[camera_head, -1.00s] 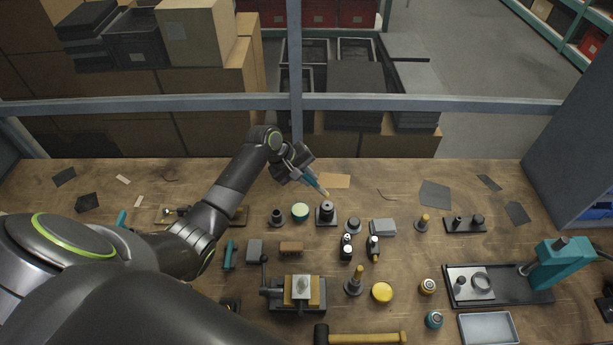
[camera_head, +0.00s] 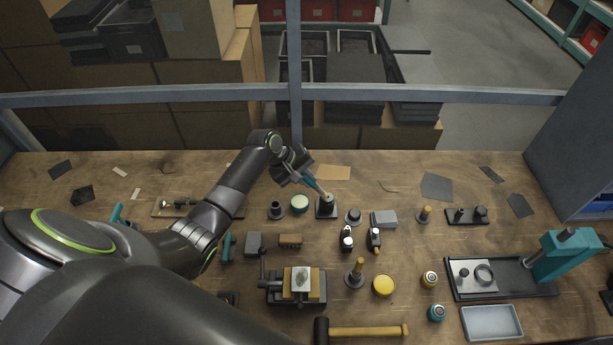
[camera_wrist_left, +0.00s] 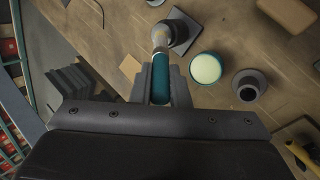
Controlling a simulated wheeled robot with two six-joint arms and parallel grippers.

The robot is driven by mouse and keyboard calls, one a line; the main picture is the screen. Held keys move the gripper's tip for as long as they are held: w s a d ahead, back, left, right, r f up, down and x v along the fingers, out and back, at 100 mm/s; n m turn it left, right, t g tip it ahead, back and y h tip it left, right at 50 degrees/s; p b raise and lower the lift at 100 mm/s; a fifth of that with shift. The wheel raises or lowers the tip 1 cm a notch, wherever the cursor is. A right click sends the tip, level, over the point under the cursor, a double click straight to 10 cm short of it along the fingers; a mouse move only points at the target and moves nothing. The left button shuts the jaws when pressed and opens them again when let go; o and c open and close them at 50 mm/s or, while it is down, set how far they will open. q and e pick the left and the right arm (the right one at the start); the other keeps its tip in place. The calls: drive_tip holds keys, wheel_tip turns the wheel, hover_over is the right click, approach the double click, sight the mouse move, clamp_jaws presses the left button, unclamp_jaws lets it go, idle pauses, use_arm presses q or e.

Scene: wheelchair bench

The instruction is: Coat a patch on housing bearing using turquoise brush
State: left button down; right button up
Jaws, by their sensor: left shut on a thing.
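My left gripper (camera_head: 306,178) is shut on the turquoise brush (camera_head: 315,184), which slants down to the right. In the left wrist view the brush's turquoise handle (camera_wrist_left: 160,78) sits between the jaws, its bristle end pointing away from the gripper. A dark piece with a square base and round top, apparently the housing bearing (camera_head: 326,209), stands on the bench under the brush tip. It also shows in the left wrist view (camera_wrist_left: 184,31), partly behind the tip. The tip overlaps its top; I cannot tell whether they touch. My right gripper is not in view.
A round tub with pale green contents (camera_head: 300,203) stands left of the housing, with a dark ringed part (camera_head: 277,210) beside it. A vise (camera_head: 299,287), small bottles (camera_head: 347,240) and a turquoise press (camera_head: 562,253) occupy the nearer and right bench. The far bench edge is mostly clear.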

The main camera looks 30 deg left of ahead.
use_arm(q)
drive_tip(key=shift+f, duration=0.3)
idle(0.6)
